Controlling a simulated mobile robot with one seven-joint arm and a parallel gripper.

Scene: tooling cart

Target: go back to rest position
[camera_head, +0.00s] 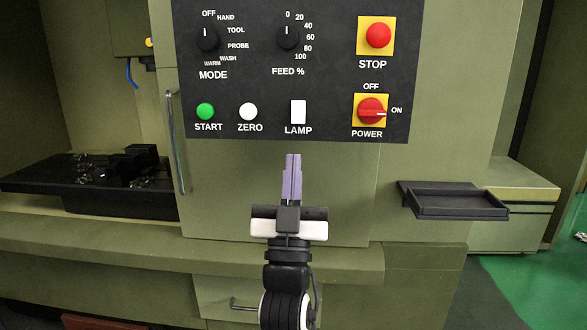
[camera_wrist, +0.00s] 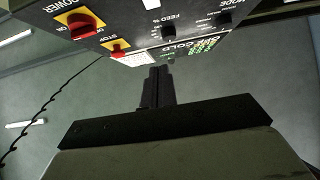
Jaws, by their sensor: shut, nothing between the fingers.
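My gripper (camera_head: 292,168) is in the lower middle of the head view, its purple fingers together and empty. The fingers point up toward the black control panel (camera_head: 330,85), just below the lamp switch (camera_head: 298,111) in the picture. Whether they touch the machine front cannot be told, but nothing is held. In the wrist view the closed dark fingers (camera_wrist: 157,85) stand in the middle, with the panel upside down above them. The power knob (camera_head: 371,110) is red on a yellow plate, its pointer toward ON.
The panel carries a red stop button (camera_head: 378,36), a green start button (camera_head: 205,111), a white zero button (camera_head: 248,111) and two dials. A black tray (camera_head: 460,203) juts out at right. A door handle (camera_head: 176,142) and a black fixture (camera_head: 120,175) are at left.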

